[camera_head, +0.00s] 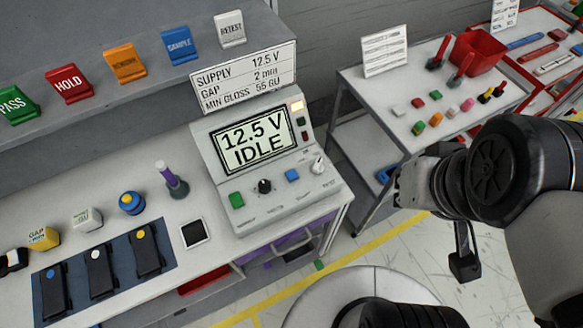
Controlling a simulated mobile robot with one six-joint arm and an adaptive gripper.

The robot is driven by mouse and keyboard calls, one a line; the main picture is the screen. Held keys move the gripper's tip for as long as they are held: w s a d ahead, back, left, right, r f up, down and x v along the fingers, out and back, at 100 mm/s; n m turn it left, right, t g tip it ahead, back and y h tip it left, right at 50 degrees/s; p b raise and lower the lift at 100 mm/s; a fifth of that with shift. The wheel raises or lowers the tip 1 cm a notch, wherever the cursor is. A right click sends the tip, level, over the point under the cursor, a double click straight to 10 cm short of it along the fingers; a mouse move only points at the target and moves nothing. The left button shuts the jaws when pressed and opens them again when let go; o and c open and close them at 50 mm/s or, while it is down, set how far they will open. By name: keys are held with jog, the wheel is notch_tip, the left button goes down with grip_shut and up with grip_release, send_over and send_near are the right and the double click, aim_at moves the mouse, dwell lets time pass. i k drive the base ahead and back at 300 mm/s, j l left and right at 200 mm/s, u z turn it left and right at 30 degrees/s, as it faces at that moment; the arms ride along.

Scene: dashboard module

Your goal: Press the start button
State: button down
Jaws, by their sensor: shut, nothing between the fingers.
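The grey control console (265,165) stands on the bench, its screen (252,145) reading "12.5 V IDLE". The small labels under these controls are too small to read. My gripper (404,188) is at the left end of my arm, right of the console and apart from it. It is shut and empty; its fingertips are hard to make out.
A sign (244,78) stands behind the console. Left on the bench are a purple-topped holder (172,178), a blue round piece (131,202) and a dark mat (58,300) with black devices. A grey cart (385,105) with small parts stands behind my gripper. Floor shows between bench and arm.

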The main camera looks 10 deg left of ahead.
aim_at(292, 176)
jog(key=k+j+u, duration=0.15)
jog(key=j+u, duration=0.85)
jog(key=j, duration=0.1)
